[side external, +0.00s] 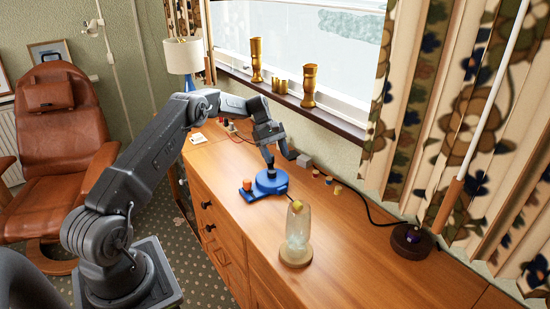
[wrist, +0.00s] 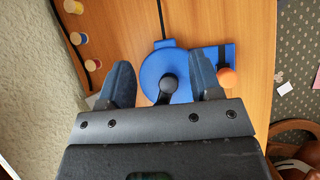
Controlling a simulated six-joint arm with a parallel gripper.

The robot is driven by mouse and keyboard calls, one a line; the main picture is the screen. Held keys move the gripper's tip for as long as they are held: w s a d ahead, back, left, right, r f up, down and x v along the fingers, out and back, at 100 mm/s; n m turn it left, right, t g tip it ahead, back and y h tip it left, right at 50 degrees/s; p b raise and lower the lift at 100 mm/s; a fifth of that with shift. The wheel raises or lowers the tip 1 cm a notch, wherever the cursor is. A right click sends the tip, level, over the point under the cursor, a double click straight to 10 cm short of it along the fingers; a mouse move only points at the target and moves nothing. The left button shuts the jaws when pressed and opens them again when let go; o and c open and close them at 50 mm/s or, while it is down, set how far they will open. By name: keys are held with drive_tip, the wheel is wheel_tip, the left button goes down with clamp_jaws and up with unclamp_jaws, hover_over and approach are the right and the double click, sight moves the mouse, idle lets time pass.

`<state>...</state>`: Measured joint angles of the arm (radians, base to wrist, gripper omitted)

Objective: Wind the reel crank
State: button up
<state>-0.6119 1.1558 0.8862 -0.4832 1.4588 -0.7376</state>
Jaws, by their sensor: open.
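The blue reel device (side external: 269,183) sits on the wooden cabinet top, with a round body and a flat plate reaching to the left. In the wrist view the round blue body (wrist: 160,68) shows with a black knob or arm (wrist: 169,84) on it. An orange knob (side external: 248,184) stands on the flat plate; it also shows in the wrist view (wrist: 226,77). My gripper (side external: 279,160) is open above the reel, fingers pointing down. In the wrist view its fingers (wrist: 163,88) lie on either side of the black part. Contact cannot be told.
A glass dome on a wooden base (side external: 297,238) stands near the front. Several small spools (side external: 327,181) and a grey block (side external: 304,161) lie toward the wall. A black cable runs to a dark round base (side external: 411,240). The right cabinet top (side external: 370,275) is clear.

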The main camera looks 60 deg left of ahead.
drive_tip(key=s+a+r+n+t+h, duration=0.3)
drive_tip(key=a+n+t, duration=0.2)
drive_tip(key=a+t, duration=0.15)
drive_tip(key=s+a+r+n+t+h, duration=0.2)
drive_tip(key=s+a+r+n+t, duration=0.1)
drive_tip(key=a+n+t, duration=0.4)
drive_tip(key=shift+m, duration=0.8)
drive_tip(key=f, duration=0.4)
drive_tip(key=a+f, duration=0.1)
drive_tip(key=f, duration=0.3)
drive_tip(key=a+f, duration=0.1)
drive_tip(key=f, duration=0.3)
drive_tip(key=shift+a, duration=0.15)
drive_tip(key=shift+w+f, duration=0.15)
drive_tip(key=shift+f, duration=0.05)
drive_tip(key=shift+w+d, duration=0.2)
drive_tip(key=shift+d, duration=0.1)
drive_tip(key=x, duration=1.3)
drive_tip(key=shift+s+d, duration=0.1)
drive_tip(key=shift+d, duration=0.05)
drive_tip(key=shift+c, duration=0.2)
drive_tip(key=c, duration=0.9)
